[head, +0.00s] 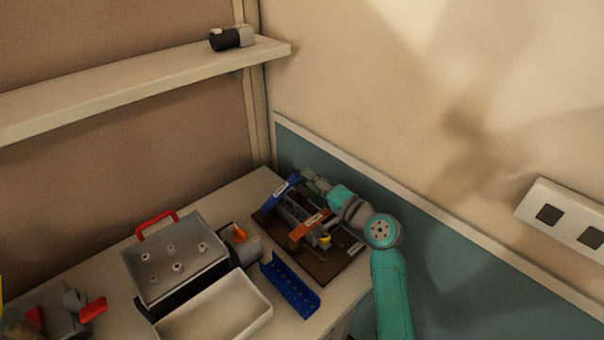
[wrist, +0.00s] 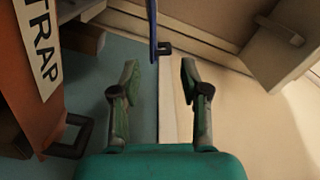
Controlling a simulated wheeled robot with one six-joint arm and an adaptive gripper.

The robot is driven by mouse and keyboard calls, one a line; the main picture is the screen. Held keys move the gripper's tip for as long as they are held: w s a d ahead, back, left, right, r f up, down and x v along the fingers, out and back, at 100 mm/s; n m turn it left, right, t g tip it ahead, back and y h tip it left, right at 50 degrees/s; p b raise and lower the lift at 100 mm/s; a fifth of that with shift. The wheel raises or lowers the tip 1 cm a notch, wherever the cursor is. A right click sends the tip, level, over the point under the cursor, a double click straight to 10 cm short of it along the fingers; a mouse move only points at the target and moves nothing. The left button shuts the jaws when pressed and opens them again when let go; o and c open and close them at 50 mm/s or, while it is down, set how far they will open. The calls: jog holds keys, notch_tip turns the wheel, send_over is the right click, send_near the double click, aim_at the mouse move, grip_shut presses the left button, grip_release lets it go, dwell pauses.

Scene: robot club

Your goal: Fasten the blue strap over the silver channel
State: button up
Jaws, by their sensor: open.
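The blue strap (head: 279,193) stands raised and tilted at the far left of a brown board (head: 322,263). The silver channel (head: 291,209) lies on the board beside it, partly hidden by an orange strap (head: 308,226). My gripper (head: 316,181) is at the back of the board, to the right of the blue strap. In the wrist view my gripper (wrist: 160,72) is open and empty. The blue strap (wrist: 153,25) shows there as a thin edge with a dark loop, beyond the fingertips and roughly between them.
A blue perforated channel (head: 290,285) lies in front of the board. A pale open tray (head: 215,310), a grey box with a red handle (head: 175,258) and an orange-tipped item (head: 240,234) stand to the left. The teal wall panel is close on the right.

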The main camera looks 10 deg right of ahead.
jog(key=v, duration=0.6)
jog(key=shift+s+d, duration=0.1)
jog(key=shift+s, duration=0.05)
jog(key=shift+r+n, duration=0.2)
jog(key=shift+n, duration=0.1)
jog(key=c, duration=0.8)
jog(key=a+r+n, duration=0.1)
jog(key=n, duration=0.2)
jog(key=a+r+n, duration=0.1)
jog(key=r+n, duration=0.1)
jog(key=n, duration=0.1)
jog(key=s+a+r+n+g, duration=0.1)
jog(key=n, duration=0.2)
jog(key=shift+r+h, duration=0.2)
jog(key=shift+h, duration=0.2)
grip_shut()
notch_tip(320, 180, up, 4)
jog(key=s+n+h, duration=0.1)
jog(key=n+h, duration=0.1)
jog(key=n, duration=0.6)
jog(key=w+a+f, duration=0.4)
jog(key=w+f, duration=0.2)
jog(key=w, duration=0.3)
